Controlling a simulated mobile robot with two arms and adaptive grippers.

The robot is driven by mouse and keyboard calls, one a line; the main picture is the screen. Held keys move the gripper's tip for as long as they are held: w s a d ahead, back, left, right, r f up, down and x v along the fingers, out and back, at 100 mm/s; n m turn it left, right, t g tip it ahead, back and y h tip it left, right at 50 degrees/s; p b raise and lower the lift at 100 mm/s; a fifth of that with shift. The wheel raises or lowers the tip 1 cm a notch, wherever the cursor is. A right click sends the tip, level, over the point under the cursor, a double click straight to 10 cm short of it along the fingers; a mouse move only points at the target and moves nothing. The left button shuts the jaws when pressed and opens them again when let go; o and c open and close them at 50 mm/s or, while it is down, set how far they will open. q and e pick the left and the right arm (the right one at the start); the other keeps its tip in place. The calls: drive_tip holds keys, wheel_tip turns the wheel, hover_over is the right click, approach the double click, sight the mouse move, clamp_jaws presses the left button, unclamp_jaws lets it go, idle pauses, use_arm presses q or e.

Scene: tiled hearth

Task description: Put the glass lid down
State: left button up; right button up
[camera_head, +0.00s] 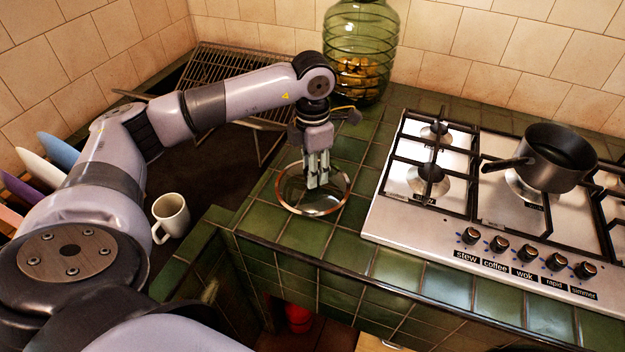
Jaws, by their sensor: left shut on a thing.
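The glass lid (296,198) is a clear disc with a copper-coloured metal rim. It is at the green tiled counter (300,236), left of the hob. My left gripper (317,183) points down over the middle of the lid and is shut on it; the fingers hide the part they hold. The lid looks level and very near the tiles, but I cannot tell whether it touches them. My right gripper is not in view.
A gas hob (400,212) with a dark saucepan (560,160) stands to the right. A green glass jar (350,40) is behind my gripper. A wire rack (225,68) and a white mug (171,214) are to the left. Bare tiles lie in front of the lid.

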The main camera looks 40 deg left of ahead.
use_arm(q)
wheel_tip(320, 180, down, 5)
drive_tip(key=shift+r, duration=0.2)
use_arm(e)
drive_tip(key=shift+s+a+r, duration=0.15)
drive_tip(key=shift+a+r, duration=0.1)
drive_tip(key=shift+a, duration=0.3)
use_arm(q)
drive_tip(key=shift+f, duration=0.2)
drive_tip(key=o, duration=1.1)
drive_tip(key=shift+o, duration=0.2)
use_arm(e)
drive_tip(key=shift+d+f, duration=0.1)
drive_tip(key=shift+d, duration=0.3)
use_arm(q)
drive_tip(key=shift+r, duration=0.15)
